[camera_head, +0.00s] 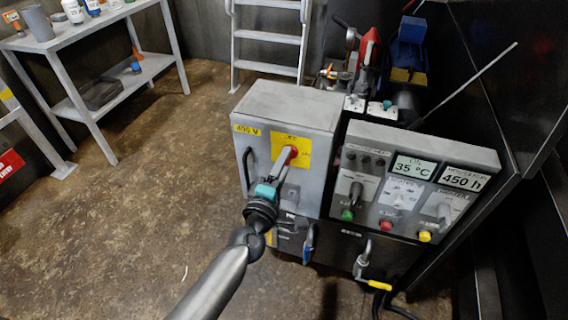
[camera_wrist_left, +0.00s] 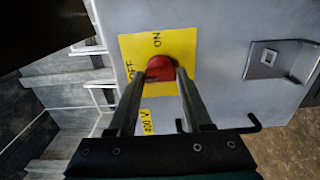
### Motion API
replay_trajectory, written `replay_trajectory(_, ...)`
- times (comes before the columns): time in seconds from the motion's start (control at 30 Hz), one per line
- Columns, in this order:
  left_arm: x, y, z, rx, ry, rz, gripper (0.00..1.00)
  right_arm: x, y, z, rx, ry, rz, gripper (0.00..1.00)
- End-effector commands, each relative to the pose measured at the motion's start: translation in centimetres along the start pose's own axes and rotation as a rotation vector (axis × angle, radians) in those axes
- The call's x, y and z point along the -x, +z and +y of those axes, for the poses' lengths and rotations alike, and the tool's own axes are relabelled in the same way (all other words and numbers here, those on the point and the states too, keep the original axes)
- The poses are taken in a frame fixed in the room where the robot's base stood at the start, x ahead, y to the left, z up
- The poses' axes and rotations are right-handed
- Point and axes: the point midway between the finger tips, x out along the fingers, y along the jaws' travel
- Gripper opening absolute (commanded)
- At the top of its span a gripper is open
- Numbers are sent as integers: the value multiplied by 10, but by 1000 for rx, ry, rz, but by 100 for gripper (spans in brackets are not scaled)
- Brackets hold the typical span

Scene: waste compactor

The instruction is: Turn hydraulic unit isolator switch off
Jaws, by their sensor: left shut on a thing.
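The isolator switch is a red knob (camera_head: 292,153) on a yellow plate (camera_head: 303,144) on the front of the grey electrical box (camera_head: 290,104). In the left wrist view the red knob (camera_wrist_left: 160,67) sits between my fingertips, on the yellow plate (camera_wrist_left: 184,43) marked ON and OFF. My left gripper (camera_head: 289,160) reaches the box front from below and is shut on the knob; its fingers also show in the wrist view (camera_wrist_left: 161,76). The fingers and the viewing angle partly hide the knob, so I cannot tell its exact setting. My right gripper is not in view.
A control panel (camera_head: 416,172) with displays and buttons stands right of the box. A dark handle (camera_head: 247,170) is on the box's left. A blue-handled valve (camera_head: 308,243) and a yellow-handled valve (camera_head: 372,270) are below. The floor (camera_head: 150,215) at left is clear, before a workbench (camera_head: 85,38).

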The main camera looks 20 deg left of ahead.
Motion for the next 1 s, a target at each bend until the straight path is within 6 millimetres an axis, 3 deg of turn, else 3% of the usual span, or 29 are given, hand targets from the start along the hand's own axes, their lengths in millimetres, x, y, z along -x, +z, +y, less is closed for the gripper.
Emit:
replay_trajectory(0.43, 0, 0, 0, 15, -1, -1, 0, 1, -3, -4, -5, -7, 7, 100)
replay_trajectory(0.47, 0, 0, 0, 15, -1, 0, 52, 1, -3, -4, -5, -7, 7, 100)
replay_trajectory(0.7, 0, 0, 0, 12, -1, 0, 79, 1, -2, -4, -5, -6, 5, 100)
replay_trajectory(1.0, 2, 0, 0, 10, -1, 0, 80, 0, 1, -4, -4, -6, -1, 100)
